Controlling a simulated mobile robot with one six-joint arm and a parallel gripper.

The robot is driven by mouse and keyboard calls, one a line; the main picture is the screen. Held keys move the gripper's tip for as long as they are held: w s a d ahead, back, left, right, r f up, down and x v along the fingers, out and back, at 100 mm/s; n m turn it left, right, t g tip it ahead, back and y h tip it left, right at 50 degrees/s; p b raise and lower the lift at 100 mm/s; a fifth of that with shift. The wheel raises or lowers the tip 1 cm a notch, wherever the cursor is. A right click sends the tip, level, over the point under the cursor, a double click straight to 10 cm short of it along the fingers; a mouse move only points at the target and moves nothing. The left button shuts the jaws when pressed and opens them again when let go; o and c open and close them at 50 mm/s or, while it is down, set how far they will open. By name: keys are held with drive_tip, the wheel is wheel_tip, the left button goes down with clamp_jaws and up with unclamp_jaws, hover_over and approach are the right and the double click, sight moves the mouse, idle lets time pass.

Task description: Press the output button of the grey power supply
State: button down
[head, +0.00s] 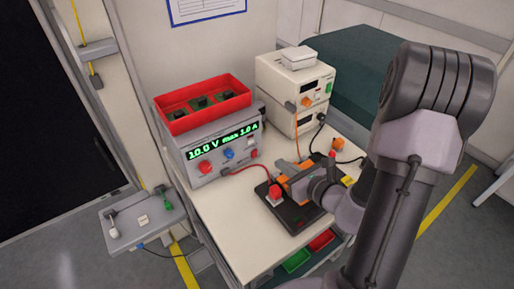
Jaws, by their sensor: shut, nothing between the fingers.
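The grey power supply (208,167) stands on the left half of the white trolley top. Its lit green display (222,141) reads 10.0 V max 1.0 A. Below the display are a red knob (205,167) and a blue knob (228,153). My wrist hides part of the board.
A red bin (203,104) with dark items sits on the supply. A red cable (245,169) runs from the supply to a red plug on the black board (297,218). Cream instruments (290,85) stand behind. The front left of the trolley top (225,220) is clear.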

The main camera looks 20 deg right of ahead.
sight(251, 143)
drive_tip(key=b+x, duration=0.2)
drive_tip(key=x, duration=0.2)
drive_tip(key=b+x, duration=0.2)
drive_tip(key=x, duration=0.2)
drive_tip(key=b+x, duration=0.2)
drive_tip(key=x, duration=0.2)
drive_tip(key=shift+w+a+r, duration=0.15)
drive_tip(key=shift+w+r, duration=0.1)
drive_tip(key=shift+w, duration=0.15)
drive_tip(key=shift+w+r, duration=0.1)
drive_tip(key=shift+w, duration=0.35)
drive_tip(key=shift+a, duration=0.1)
